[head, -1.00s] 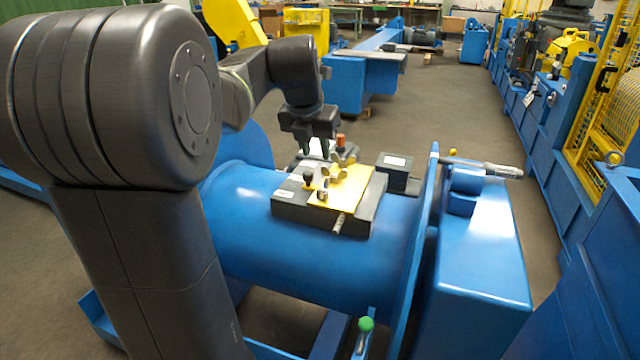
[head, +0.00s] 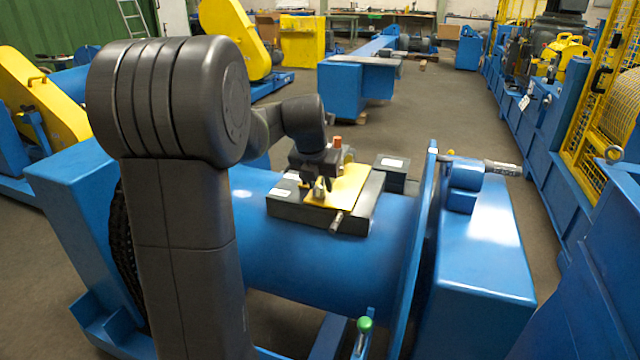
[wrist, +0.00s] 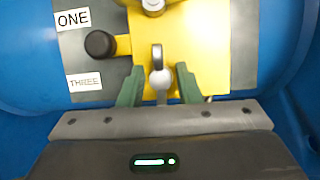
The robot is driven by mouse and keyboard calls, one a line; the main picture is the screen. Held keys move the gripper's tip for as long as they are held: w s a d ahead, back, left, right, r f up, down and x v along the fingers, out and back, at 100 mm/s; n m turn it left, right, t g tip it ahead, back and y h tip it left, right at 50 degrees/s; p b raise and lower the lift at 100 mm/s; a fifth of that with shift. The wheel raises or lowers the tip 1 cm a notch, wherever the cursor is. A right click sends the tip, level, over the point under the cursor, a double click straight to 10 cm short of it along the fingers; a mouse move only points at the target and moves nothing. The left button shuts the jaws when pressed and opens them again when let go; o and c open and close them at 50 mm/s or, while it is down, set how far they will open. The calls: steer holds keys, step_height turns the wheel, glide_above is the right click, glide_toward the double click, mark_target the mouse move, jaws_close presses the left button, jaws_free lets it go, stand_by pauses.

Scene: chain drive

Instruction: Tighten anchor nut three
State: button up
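A yellow plate (head: 350,185) lies on a dark block (head: 290,208) on top of the blue drum. In the wrist view the block carries a label ONE (wrist: 73,19) and, nearer my gripper, a label THREE (wrist: 84,82). A metal wing nut (wrist: 160,78) stands on the yellow plate (wrist: 215,40) beside the THREE row, one wing up. My gripper (wrist: 158,84) is open, its two green fingers on either side of this nut with gaps visible. In the head view my gripper (head: 320,186) is low over the block's near left part and hides most nuts.
A black knob (wrist: 101,44) stands left of the nut on a yellow tab. Another metal nut (wrist: 153,6) shows at the wrist view's top edge. A small dark box (head: 391,172) sits behind the block. A blue flange (head: 425,240) rises to the right.

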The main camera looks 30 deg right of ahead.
steer(key=c, duration=0.6)
steer(key=shift+c, duration=0.2)
steer(key=shift+r+p, duration=0.1)
steer(key=shift+p, duration=0.2)
